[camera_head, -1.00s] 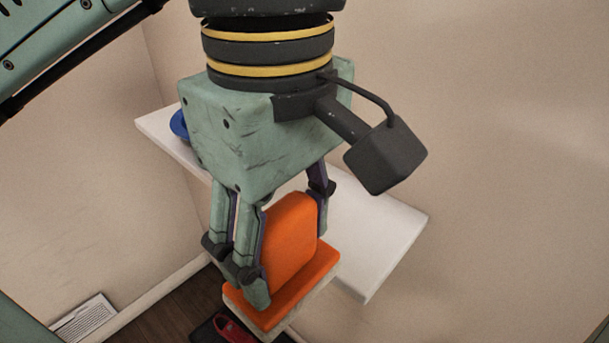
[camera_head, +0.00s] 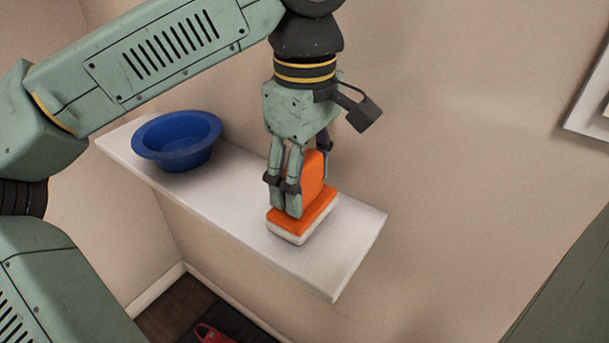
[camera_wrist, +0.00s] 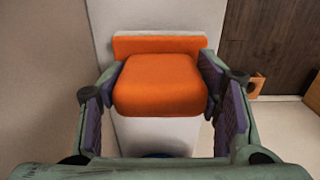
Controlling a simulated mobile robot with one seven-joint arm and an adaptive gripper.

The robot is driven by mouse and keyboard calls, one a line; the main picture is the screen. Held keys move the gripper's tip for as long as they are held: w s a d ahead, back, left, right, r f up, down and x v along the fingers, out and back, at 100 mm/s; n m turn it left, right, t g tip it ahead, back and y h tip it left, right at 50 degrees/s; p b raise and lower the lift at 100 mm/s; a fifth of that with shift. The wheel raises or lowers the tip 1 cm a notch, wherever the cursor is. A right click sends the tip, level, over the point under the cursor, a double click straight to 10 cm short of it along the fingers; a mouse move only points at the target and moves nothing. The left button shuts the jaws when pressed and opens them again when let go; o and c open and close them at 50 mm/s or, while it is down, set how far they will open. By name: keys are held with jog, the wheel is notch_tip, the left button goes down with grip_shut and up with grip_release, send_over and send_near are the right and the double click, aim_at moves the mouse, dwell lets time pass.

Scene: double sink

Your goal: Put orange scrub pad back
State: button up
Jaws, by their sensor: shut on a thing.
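The orange scrub pad (camera_head: 313,208) has an upright orange block on top and a pale layer underneath. In the head view it is over the right part of the white shelf (camera_head: 345,262); I cannot tell for sure whether its underside touches the shelf. My gripper (camera_head: 304,192) points down and is shut on the pad's upright block, with fingers on both sides. In the wrist view the scrub pad (camera_wrist: 160,85) sits between my fingers, with the white shelf behind it. Part of the block is hidden by the near fingers.
A blue bowl (camera_head: 178,140) stands on the left part of the shelf. The wall runs along the shelf's back. The shelf's right end is bare. A red object (camera_head: 212,334) lies on a dark mat on the floor below. A framed item hangs at the right.

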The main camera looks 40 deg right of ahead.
jog(key=shift+f, duration=0.5)
jog(key=shift+f, duration=0.15)
jog(key=o, duration=1.2)
notch_tip(320, 180, up, 12)
jog(key=shift+r+p, duration=0.2)
jog(key=shift+p, duration=0.4)
